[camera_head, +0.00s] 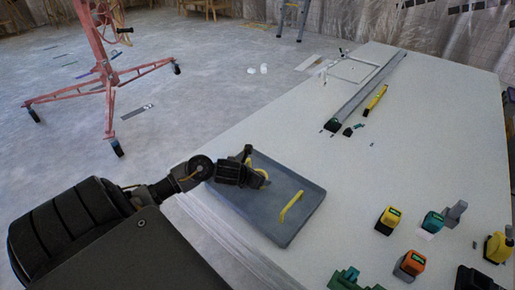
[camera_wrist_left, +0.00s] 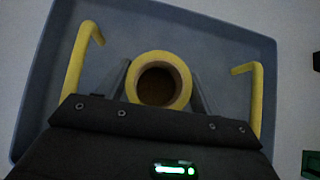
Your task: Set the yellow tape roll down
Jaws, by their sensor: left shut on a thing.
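The yellow tape roll (camera_head: 264,177) is held in my left gripper (camera_head: 258,180) over the grey-blue tray (camera_head: 262,216), which has yellow handles. In the left wrist view the tape roll (camera_wrist_left: 158,56) is a yellow ring with a dark brown inside. It sits between the two fingers of my left gripper (camera_wrist_left: 158,85), which is shut on it. The tray (camera_wrist_left: 222,60) fills most of the ground behind it, with a yellow handle on each side. I cannot tell whether the roll touches the tray floor. My right gripper is not in view.
The tray lies on a long pale panel surface (camera_head: 350,150). Right of it stand a yellow tool (camera_head: 388,219), a teal one (camera_head: 432,221) and an orange one (camera_head: 410,263). A long grey bar (camera_head: 370,88) and a yellow level-like tool (camera_head: 376,99) lie farther back. A red lift stand (camera_head: 106,80) is on the floor.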

